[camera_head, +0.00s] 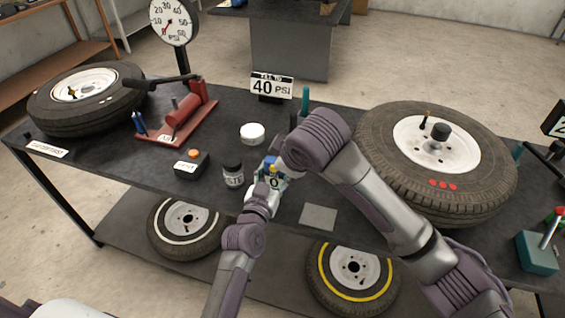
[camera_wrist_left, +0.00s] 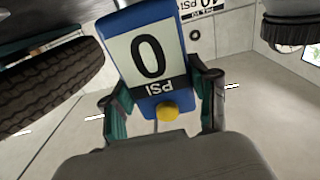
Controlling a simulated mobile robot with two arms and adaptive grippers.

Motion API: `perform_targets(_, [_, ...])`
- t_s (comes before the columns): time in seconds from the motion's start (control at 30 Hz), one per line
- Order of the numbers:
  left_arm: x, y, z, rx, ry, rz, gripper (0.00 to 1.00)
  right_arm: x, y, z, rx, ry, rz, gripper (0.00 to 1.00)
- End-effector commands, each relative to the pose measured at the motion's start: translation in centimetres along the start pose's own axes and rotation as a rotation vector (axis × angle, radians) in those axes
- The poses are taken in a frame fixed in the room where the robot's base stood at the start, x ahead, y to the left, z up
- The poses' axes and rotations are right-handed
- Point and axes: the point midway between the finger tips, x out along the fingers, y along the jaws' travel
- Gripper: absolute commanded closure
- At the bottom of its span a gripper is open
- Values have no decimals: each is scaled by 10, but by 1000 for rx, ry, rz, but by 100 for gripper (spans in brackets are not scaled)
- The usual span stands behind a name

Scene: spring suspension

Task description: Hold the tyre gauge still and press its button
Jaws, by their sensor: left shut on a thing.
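The blue tyre gauge (camera_head: 274,181) has a white display reading 0. It fills the middle of the left wrist view (camera_wrist_left: 150,55), where it appears upside down with PSI on it. Its round yellow button (camera_wrist_left: 167,112) faces the palm side. My left gripper (camera_wrist_left: 160,105) is shut on the gauge, with a finger on each side near the button end. In the head view my left gripper (camera_head: 263,194) holds it over the table front. My right gripper (camera_head: 272,165) is close beside the gauge's upper end; its fingers are too small and covered to read.
A large tyre (camera_head: 375,150) lies on the dark table at right, another (camera_head: 60,115) at left. A black jar (camera_head: 232,175), a white lid-like disc (camera_head: 252,133), an orange-button box (camera_head: 192,163) and a red tool (camera_head: 180,115) stand nearby. A 40 PSI sign (camera_head: 272,86) stands behind.

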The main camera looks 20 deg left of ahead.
Motion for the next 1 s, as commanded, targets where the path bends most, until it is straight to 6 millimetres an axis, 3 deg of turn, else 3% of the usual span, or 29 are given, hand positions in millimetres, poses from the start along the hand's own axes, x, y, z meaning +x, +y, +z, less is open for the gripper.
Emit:
perform_targets(0.4, [0, 0, 1, 1, -2, 0, 90, 0, 0, 0, -1, 1, 0, 100])
perform_targets(0.43, [0, 0, 1, 1, -2, 0, 36, 0, 0, 0, -1, 1, 0, 100])
perform_targets(0.57, [0, 0, 1, 1, -2, 0, 14, 0, 0, 0, -1, 1, 0, 100])
perform_targets(1.0, [-7, 0, 1, 1, -2, 0, 12, 0, 0, 0, -1, 1, 0, 100])
